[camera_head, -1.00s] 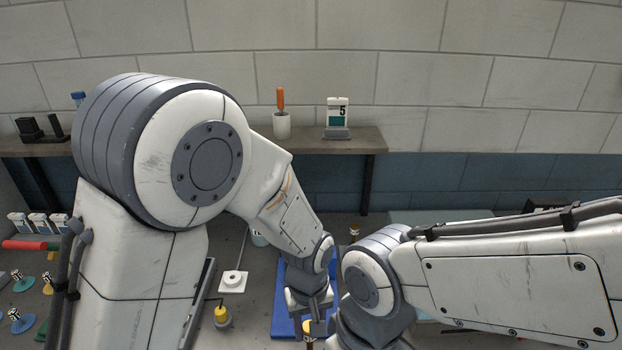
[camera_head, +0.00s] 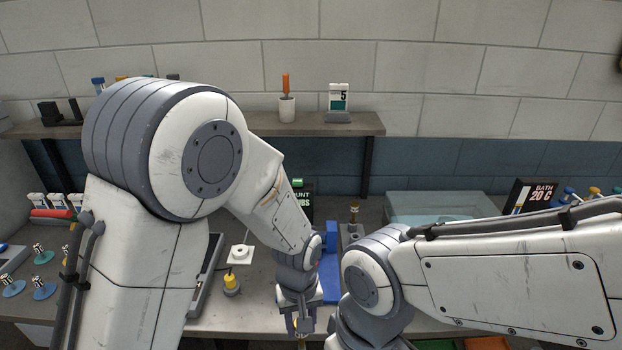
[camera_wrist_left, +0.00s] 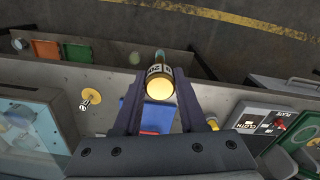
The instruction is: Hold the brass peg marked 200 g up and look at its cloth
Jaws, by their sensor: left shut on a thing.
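My left gripper (camera_wrist_left: 159,82) is shut on a brass peg (camera_wrist_left: 159,84) in the left wrist view. The peg's round golden end faces the camera. A pale band with dark print, partly readable as "20", runs around it. A small clear or pale part shows beyond the band; I cannot make out a cloth on it. In the head view, my left gripper (camera_head: 302,324) is low in the middle, near the bench's front edge, with a small bit of brass at its tips. My right arm reaches in from the right; its gripper is out of frame.
Open floor (camera_wrist_left: 230,30) lies beyond the bench edge.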

